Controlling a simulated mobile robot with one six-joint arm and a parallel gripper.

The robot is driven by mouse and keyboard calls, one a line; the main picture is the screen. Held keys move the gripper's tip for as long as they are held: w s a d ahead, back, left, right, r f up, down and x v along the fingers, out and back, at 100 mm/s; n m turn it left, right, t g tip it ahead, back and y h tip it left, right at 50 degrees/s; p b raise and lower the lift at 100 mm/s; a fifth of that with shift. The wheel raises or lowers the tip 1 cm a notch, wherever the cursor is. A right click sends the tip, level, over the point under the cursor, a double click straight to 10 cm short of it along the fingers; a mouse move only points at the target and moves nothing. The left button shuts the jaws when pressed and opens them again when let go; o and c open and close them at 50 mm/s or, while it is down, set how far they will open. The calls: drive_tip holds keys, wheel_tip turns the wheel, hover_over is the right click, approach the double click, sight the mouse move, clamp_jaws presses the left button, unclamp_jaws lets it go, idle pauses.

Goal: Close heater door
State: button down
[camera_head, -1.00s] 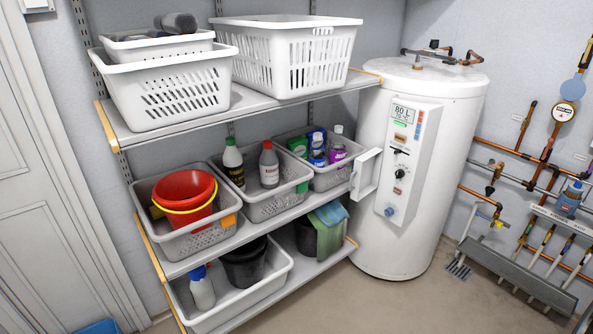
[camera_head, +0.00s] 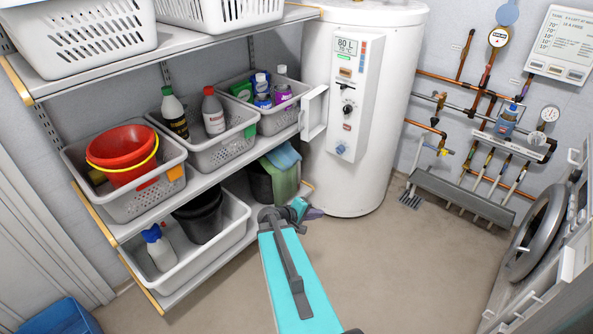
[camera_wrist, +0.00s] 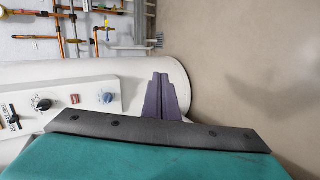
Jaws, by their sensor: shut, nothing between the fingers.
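The white water heater (camera_head: 392,60) stands at the back, right of the shelves. Its small white door (camera_head: 313,112) is swung open to the left of the control panel (camera_head: 347,100), its outer edge near the middle shelf. The panel's display, knob and buttons are uncovered. My gripper (camera_head: 316,212) is low in front of the heater, below the door and apart from it. Its purple fingers are shut and empty; they also show in the wrist view (camera_wrist: 160,80). There, the lower part of the panel (camera_wrist: 80,98) lies to their left, and the door is not visible.
Shelves with grey baskets (camera_head: 215,150) stand close on the left. Copper pipes and a grey trough (camera_head: 462,198) are on the right, with an open round appliance door (camera_head: 540,225) nearer. The floor between is clear.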

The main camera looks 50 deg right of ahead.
drive_tip(key=s+d+r+g+h+b, duration=0.1)
drive_tip(key=s+d+r+h, duration=0.2)
drive_tip(key=d+r, duration=0.6)
drive_tip(key=s+d+r+h+b, duration=0.1)
drive_tip(key=s+d+r+h, duration=0.2)
drive_tip(key=s+d+r, duration=0.3)
drive_tip(key=d+r, duration=0.4)
drive_tip(key=r, duration=0.1)
drive_tip(key=shift+s+g, duration=0.25)
drive_tip(key=shift+g, duration=0.15)
drive_tip(key=shift+w+f, duration=0.1)
drive_tip(key=shift+w, duration=0.1)
